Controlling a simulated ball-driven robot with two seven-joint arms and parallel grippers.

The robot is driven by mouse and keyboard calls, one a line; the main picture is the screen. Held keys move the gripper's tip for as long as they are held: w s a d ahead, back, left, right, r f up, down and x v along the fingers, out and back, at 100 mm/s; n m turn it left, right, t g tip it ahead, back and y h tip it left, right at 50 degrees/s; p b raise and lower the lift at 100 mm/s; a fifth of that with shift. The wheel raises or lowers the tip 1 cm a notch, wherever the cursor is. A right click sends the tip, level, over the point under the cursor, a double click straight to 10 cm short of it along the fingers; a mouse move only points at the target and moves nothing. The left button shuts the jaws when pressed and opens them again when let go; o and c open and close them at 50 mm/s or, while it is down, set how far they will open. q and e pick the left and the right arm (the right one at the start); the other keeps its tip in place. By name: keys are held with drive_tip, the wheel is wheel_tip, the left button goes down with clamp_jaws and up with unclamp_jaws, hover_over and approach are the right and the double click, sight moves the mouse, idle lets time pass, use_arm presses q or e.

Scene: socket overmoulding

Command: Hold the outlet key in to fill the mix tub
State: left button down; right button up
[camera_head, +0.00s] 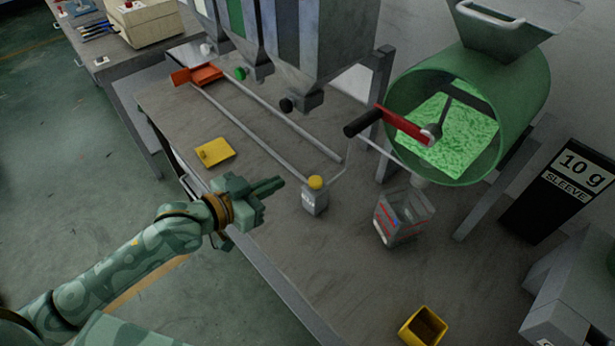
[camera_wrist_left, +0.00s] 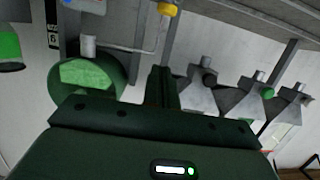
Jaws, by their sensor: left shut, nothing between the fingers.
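The outlet key looks to be the yellow button (camera_head: 316,182) on top of a small grey box (camera_head: 315,202) on the bench; the yellow button also shows at the top of the left wrist view (camera_wrist_left: 167,9). My left gripper (camera_head: 281,183) is shut and empty, with its fingertips a little left of the button and apart from it. The mix tub (camera_head: 396,228), clear with red marks, stands below the white spout (camera_head: 419,181) of the green drum (camera_head: 534,88). The drum shows bright green granules inside. My right gripper is not in view.
A red crank with a black grip (camera_head: 362,123) sticks out before the drum. Hoppers with black (camera_head: 287,104), green and white outlets stand behind, above two rails. A yellow tray (camera_head: 214,152), a yellow bin (camera_head: 424,326) and a black sleeve box (camera_head: 555,195) stand around.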

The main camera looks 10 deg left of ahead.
use_arm(q)
drive_tip(key=b, duration=0.3)
hover_over(316, 182)
drive_tip(key=s+a, duration=0.2)
wheel_tip(316, 182, down, 3)
drive_tip(key=shift+w+d+f+b, duration=0.1)
drive_tip(key=shift+w+f+b, duration=0.1)
drive_tip(key=shift+f, duration=0.35)
drive_tip(key=shift+w+d+f+b, duration=0.1)
drive_tip(key=shift+f+b, duration=0.05)
drive_tip(key=shift+f, duration=0.4)
drive_tip(key=shift+f+b, duration=0.3)
drive_tip(key=shift+f, duration=0.35)
